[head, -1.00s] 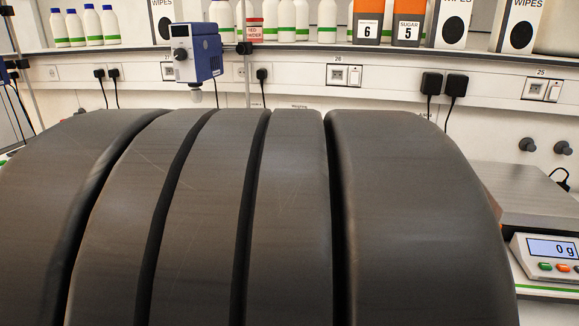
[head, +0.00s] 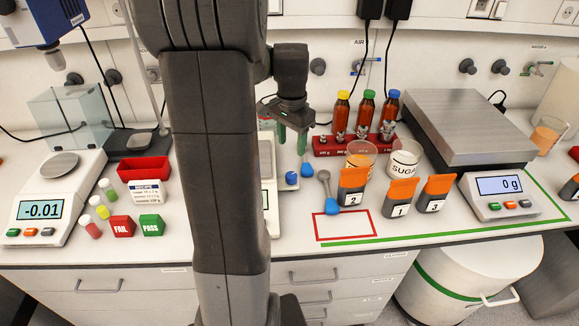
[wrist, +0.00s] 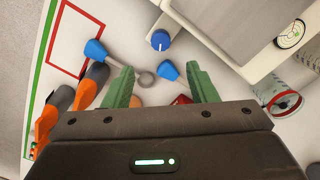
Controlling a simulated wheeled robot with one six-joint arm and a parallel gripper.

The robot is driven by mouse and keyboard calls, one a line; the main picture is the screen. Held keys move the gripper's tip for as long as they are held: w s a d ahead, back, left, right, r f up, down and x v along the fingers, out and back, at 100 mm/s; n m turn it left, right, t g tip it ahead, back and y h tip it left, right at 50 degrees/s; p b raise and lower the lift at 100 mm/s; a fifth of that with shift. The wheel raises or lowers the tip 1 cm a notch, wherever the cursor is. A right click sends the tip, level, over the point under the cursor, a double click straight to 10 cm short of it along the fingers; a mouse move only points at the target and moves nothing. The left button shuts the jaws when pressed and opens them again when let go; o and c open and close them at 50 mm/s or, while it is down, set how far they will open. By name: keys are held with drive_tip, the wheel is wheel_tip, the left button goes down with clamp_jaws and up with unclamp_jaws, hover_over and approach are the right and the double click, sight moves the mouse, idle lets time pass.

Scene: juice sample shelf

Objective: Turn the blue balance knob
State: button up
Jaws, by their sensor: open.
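The blue balance knob (head: 291,178) shows just right of my arm in the head view. In the wrist view the round knob (wrist: 160,39) sits at the corner of a white balance (wrist: 190,18), with a pale mark on its face. In the head view my arm hides most of that balance (head: 266,206). My gripper (head: 292,138) is above the bench, behind and above the knob, with green fingers pointing down. In the wrist view my gripper (wrist: 160,68) is open and empty, its fingers apart. The knob lies beyond the fingertips, untouched.
A blue-handled tool (wrist: 168,70) lies close to the knob. A blue-handled spoon (wrist: 95,50) and orange-topped packets (head: 400,190) are to the knob's right in the head view. A red rack (head: 340,145) with weights stands behind, before several bottles.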

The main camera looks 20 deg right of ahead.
sight(291, 174)
wheel_tip(291, 174, down, 11)
drive_tip(key=shift+f+p, duration=0.1)
drive_tip(key=shift+p, duration=0.45)
drive_tip(key=c, duration=1)
drive_tip(key=shift+o, duration=0.2)
drive_tip(key=shift+n, duration=0.3)
drive_tip(key=n+b, duration=0.2)
drive_tip(key=n, duration=0.3)
drive_tip(key=shift+w, duration=0.1)
drive_tip(key=n+b, duration=0.1)
drive_tip(key=n, duration=0.5)
